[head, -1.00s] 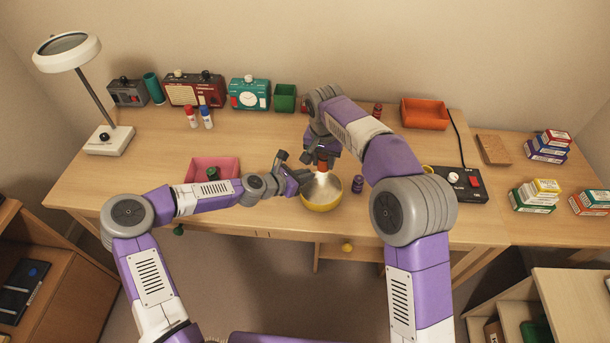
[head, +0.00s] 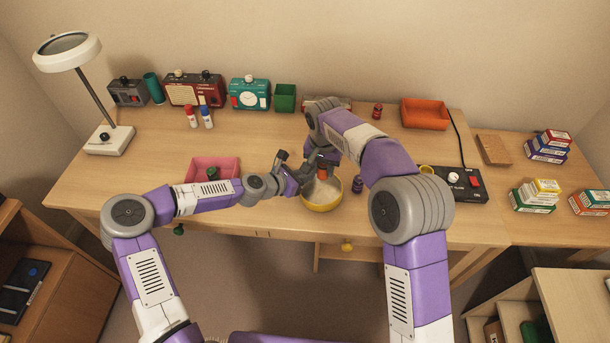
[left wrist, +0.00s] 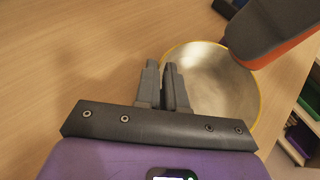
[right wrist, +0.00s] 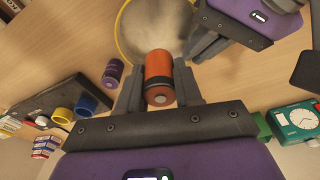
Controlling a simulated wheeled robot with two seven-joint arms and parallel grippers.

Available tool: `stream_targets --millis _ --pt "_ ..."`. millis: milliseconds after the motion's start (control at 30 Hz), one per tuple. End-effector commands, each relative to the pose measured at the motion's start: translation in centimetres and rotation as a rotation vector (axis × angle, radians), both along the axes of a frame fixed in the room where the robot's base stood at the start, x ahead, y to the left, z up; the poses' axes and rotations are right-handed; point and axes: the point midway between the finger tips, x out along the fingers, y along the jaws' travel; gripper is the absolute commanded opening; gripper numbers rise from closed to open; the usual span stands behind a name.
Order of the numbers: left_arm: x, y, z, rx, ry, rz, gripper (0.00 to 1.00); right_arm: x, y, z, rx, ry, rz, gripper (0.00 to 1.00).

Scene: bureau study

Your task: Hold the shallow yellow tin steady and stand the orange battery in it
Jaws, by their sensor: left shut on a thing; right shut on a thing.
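The shallow yellow tin (head: 324,204) stands on the desk near its front edge; its pale inside also shows in the left wrist view (left wrist: 215,88). My left gripper (head: 303,186) is shut on the tin's left rim, its fingers close together in the left wrist view (left wrist: 168,72). My right gripper (head: 322,165) is shut on the orange battery (right wrist: 158,72), which has dark end bands. In the head view the battery (head: 322,174) is at the far part of the tin's opening, partly hidden by the grippers. I cannot tell whether it touches the tin's floor.
A purple battery (head: 357,185) stands just right of the tin. A pink tray (head: 228,165) lies to the left, and a black switch box (head: 463,184) with a cable to the right. An orange tray (head: 425,112) and radios stand at the back. The desk's middle left is clear.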

Motion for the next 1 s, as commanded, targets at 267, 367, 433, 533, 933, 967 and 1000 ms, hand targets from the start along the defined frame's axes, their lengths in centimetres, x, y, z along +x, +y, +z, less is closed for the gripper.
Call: stream_targets --millis 267,367,433,533,933,967,1000 --pt "-0.2 0.1 -0.6 0.003 0.010 -0.002 0.00 0.0 0.0 -1.2 -0.001 0.001 0.000 0.00" --pt "-0.2 0.1 -0.6 0.003 0.010 -0.002 0.00 0.0 0.0 -1.6 0.000 0.000 0.000 0.00" --pt "-0.2 0.1 -0.6 0.003 0.010 -0.002 0.00 0.0 0.0 -1.9 0.000 0.000 0.000 0.00" --pt "-0.2 0.1 -0.6 0.003 0.010 -0.001 0.00 0.0 0.0 -2.3 -0.001 0.001 0.000 0.00" --pt "-0.2 0.1 -0.6 0.003 0.010 -0.001 0.00 0.0 0.0 -3.9 0.000 0.000 -0.001 0.00" --pt "-0.2 0.1 -0.6 0.003 0.010 -0.001 0.00 0.0 0.0 -4.0 0.000 0.000 -0.001 0.00" --pt "-0.2 0.1 -0.6 0.003 0.010 -0.001 0.00 0.0 0.0 -4.2 0.000 0.000 -0.001 0.00"
